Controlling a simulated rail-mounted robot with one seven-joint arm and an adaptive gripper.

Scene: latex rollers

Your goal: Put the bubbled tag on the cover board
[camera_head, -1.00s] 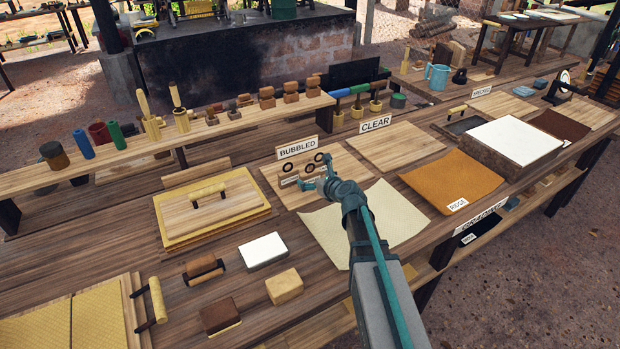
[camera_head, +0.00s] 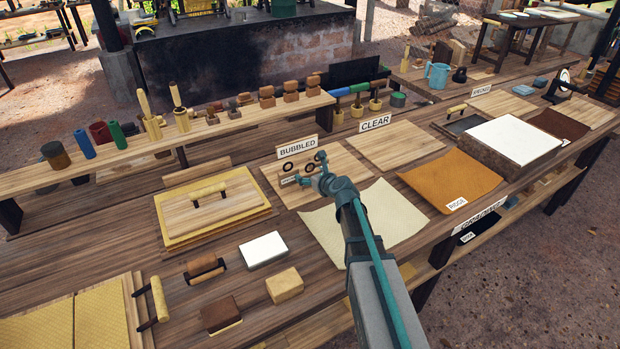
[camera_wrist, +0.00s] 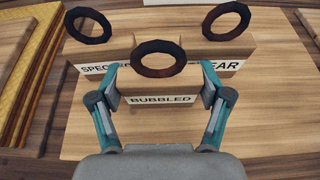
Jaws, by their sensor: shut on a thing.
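The bubbled tag (camera_wrist: 160,99) is a small wooden block with a white BUBBLED label and a dark ring on top. In the wrist view my gripper (camera_wrist: 160,92) is shut on it, one finger at each end. The tag stands upright, low over a wooden board (camera_wrist: 250,138); I cannot tell if it touches. In the head view my gripper (camera_head: 308,178) is over the board by the standing BUBBLED sign (camera_head: 297,146), largely hiding the tag. A wooden board with a handle (camera_head: 235,208), possibly the cover board, lies on a yellow sheet to the left.
Two similar ringed tags, one marked SPEC... (camera_wrist: 92,68) and one ending in EAR (camera_wrist: 232,64), stand just beyond the held tag. A pale sheet (camera_head: 385,212) lies in front of the tag board. A raised shelf (camera_head: 225,133) with tools runs behind.

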